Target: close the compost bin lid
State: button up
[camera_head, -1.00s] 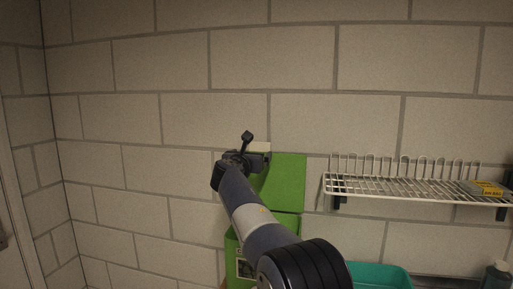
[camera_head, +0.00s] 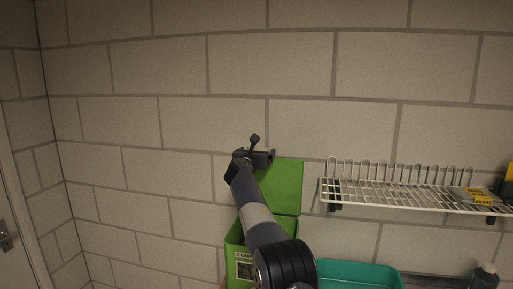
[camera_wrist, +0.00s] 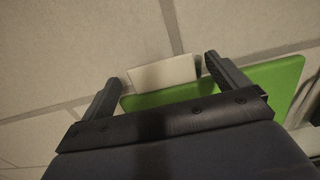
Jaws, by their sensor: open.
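The compost bin (camera_head: 237,236) is a green box with a label on its front, partly hidden behind my arm in the head view. Its green lid (camera_head: 285,188) stands raised, close to upright, against the block wall. In the wrist view the lid (camera_wrist: 275,80) stretches to the right beyond my fingers, with a pale tab (camera_wrist: 162,72) on its edge. My gripper (camera_head: 262,157) is at the lid's upper left corner. In the wrist view my gripper (camera_wrist: 160,80) is open, with the tab between and just beyond the fingertips. I cannot tell whether they touch.
A white wire rack (camera_head: 400,195) is fixed to the wall on the right, holding a grey and yellow packet (camera_head: 476,195). A teal tub (camera_head: 360,274) stands right of the bin. A dark bottle (camera_head: 484,277) is at lower right. The wall left of the bin is bare.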

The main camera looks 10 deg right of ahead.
jog(key=shift+w+d, duration=0.1)
jog(key=shift+w, duration=0.1)
jog(key=shift+f, duration=0.1)
jog(key=c, duration=1.4)
